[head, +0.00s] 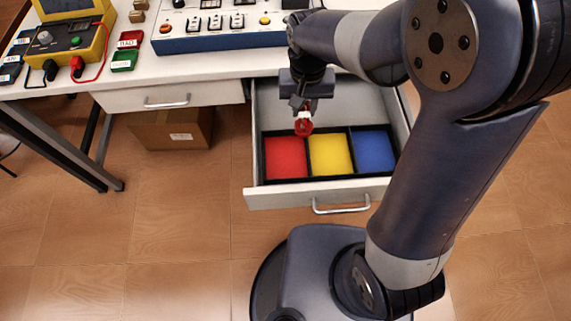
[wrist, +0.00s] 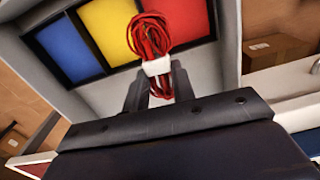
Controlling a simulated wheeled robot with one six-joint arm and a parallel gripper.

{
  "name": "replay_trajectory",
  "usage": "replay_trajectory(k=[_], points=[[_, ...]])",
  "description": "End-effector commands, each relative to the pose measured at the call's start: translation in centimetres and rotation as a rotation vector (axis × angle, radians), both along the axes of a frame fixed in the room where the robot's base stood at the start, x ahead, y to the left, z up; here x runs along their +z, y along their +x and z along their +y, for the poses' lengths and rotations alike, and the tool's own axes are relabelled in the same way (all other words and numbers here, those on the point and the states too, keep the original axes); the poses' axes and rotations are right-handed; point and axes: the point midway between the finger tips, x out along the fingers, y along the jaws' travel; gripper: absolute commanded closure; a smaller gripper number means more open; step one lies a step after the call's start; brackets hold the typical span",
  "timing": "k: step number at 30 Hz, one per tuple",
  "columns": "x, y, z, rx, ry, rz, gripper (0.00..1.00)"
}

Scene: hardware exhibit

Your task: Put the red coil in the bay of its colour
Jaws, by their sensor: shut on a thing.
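The red coil (head: 304,127) is held by my gripper (head: 303,112) above the open drawer. In the wrist view the coil (wrist: 149,34) is a bundle of red cable with a white band, and my gripper (wrist: 152,88) is shut on it at the band. The tray in the drawer has a red bay (head: 285,158) at left, a yellow bay (head: 330,154) in the middle and a blue bay (head: 373,152) at right. In the head view the coil shows near the back edge of the tray, around the red and yellow bays. All three bays look empty.
The open drawer (head: 260,200) sticks out from under the white bench (head: 215,67). A closed drawer (head: 170,97) is to its left, with a cardboard box (head: 171,129) on the floor below. A yellow multimeter (head: 72,42) and a blue panel (head: 225,40) stand on the bench.

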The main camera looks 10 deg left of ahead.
Motion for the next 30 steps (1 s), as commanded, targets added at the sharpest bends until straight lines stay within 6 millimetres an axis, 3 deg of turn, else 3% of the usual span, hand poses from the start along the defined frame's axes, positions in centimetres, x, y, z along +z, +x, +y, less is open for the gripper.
replay_trajectory(k=[1,9,14,21,30], points=[[-1.4,-0.7,0.9,0.014,0.0,-0.001,1.0],[-3.0,-3.2,3.4,0.045,0.0,-0.001,1.0],[-3.7,-3.7,3.8,0.051,-0.001,0.002,1.0],[-8.1,-3.8,3.7,0.05,-0.003,0.004,1.0],[-10.8,-3.8,3.7,0.05,-0.003,0.004,1.0]])
